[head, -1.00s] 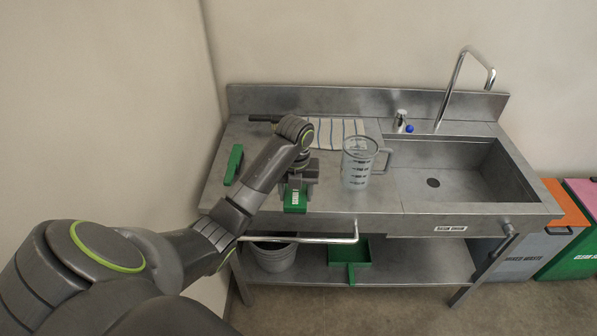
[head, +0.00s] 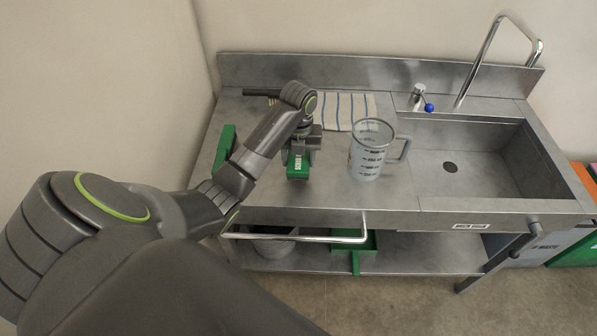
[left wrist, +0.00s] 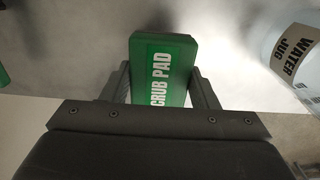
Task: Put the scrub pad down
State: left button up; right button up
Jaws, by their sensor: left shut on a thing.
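The scrub pad (head: 298,165) is a green block with a white label, at the left part of the steel counter in the head view. In the left wrist view the scrub pad (left wrist: 161,68) sits between the two fingers, its "SCRUB PAD" lettering facing the camera. My left gripper (head: 302,146) is shut on it, pointing down at the counter; it also shows in the left wrist view (left wrist: 160,90). The pad is at or just above the counter top; I cannot tell whether it touches. My right gripper is not in view.
A clear water jug (head: 368,150) stands close right of the pad. A striped cloth (head: 346,108) lies behind. A green object (head: 224,147) lies to the left. The sink (head: 470,165) is at the right. Bare counter (head: 330,185) lies between pad and jug.

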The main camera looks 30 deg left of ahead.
aim_at(299, 168)
pick_arm(q)
notch_tip(299, 168, down, 3)
jog(key=shift+f+p, duration=0.15)
jog(key=shift+p, duration=0.15)
jog(key=shift+f, duration=0.5)
jog(key=o, duration=0.9)
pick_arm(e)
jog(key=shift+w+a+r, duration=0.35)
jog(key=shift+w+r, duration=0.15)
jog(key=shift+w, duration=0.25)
